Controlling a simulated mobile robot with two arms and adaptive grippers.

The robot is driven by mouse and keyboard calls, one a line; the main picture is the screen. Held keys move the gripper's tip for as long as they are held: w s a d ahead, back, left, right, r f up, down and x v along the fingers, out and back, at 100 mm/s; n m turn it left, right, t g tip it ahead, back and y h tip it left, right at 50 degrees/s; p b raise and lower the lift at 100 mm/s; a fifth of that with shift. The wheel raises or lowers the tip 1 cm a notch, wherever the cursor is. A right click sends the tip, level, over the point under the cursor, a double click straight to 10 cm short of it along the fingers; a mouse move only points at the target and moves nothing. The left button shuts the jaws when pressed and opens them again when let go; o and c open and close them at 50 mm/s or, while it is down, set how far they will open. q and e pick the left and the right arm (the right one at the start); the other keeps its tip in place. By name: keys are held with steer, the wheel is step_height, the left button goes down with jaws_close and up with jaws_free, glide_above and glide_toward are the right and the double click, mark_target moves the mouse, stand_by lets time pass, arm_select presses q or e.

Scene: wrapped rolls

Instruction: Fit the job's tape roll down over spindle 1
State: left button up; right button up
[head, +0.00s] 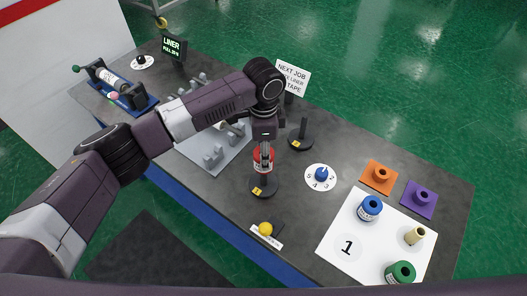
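My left gripper (264,141) points down at a red roll (263,160) with a pale label and appears shut on its top. The red roll is upright, directly above the black round base of a spindle with a yellow tag, spindle 1 (262,188). A short dark gap shows between roll and base. I cannot tell how far the post is inside the roll; the gripper hides the roll's top. A second black spindle (300,136) stands bare behind it to the right. A white job sign (292,77) mentions liner and tape; the arm partly covers it. My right gripper is out of view.
A white mat (346,267) marked 1 carries a blue roll (369,209), a beige roll (414,236) and a green roll (401,272). Orange (379,177) and purple (418,199) holders, a blue-knobbed dial (321,175) and a yellow button (265,229) are nearby. A grey rack (213,155) lies under my arm.

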mark_target(263, 173)
arm_select(q)
steer(key=shift+f+b, duration=1.1)
steer(key=shift+f, duration=1.65)
steer(key=shift+f+b, duration=1.2)
steer(key=shift+f, duration=1.2)
steer(key=o, duration=1.4)
step_height(263, 173, up, 12)
steer(key=shift+r, duration=0.1)
steer(key=shift+s, duration=0.1)
